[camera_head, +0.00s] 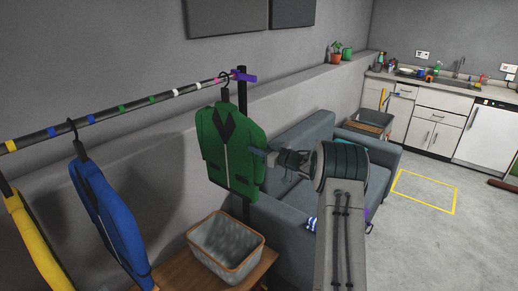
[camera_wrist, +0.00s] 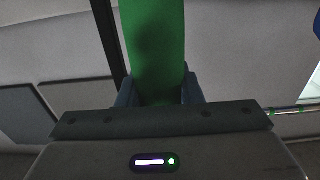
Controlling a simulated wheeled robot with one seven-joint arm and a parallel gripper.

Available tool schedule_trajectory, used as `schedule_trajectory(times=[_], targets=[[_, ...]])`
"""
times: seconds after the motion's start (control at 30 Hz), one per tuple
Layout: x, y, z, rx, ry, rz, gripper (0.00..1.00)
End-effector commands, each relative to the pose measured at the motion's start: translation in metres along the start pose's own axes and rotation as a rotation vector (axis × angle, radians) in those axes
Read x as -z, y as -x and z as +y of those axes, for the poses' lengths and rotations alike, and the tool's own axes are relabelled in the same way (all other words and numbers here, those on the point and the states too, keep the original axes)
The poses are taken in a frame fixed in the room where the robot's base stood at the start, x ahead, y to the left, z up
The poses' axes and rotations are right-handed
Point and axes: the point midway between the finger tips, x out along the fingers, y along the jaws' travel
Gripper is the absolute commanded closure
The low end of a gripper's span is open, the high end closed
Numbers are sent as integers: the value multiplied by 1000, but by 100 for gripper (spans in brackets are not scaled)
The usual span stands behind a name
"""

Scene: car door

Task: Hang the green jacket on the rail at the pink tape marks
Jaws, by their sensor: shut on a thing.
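The green jacket (camera_head: 230,148) is upright on a dark hanger near the right end of the rail (camera_head: 110,115). Its hook (camera_head: 225,80) is at the rail, close to the pink tape (camera_head: 222,77); I cannot tell whether the hook rests on the rail. My gripper (camera_head: 262,158) is shut on the jacket's right side in the head view. In the wrist view, green cloth (camera_wrist: 155,45) stands between my two fingers (camera_wrist: 158,92), and the fingertips are partly hidden behind the gripper body.
A blue jacket (camera_head: 105,215) and a yellow jacket (camera_head: 32,245) hang farther left on the rail. A purple end piece (camera_head: 244,77) and dark post (camera_head: 242,100) are at the rail's right end. A basket (camera_head: 226,248) stands below the green jacket. A sofa (camera_head: 300,215) is behind my arm.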

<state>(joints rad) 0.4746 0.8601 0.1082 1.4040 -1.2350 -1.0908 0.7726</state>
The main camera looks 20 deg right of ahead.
Motion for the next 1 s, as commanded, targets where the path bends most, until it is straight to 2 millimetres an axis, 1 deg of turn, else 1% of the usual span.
schedule_trajectory(times=[0.37, 0.4, 0.47, 0.8, 0.87, 0.97, 1.0], targets=[[-2, 0, 0, 1, 1, 4, 100], [-2, 0, 0, 1, 1, 4, 59], [-3, 0, 0, 1, 1, 3, 42], [-6, 3, 0, -1, -1, -2, 42], [-6, 8, 1, -1, 0, -1, 42], [-7, 23, 1, -3, 0, -1, 42], [-8, 31, 1, -3, -1, -1, 42]])
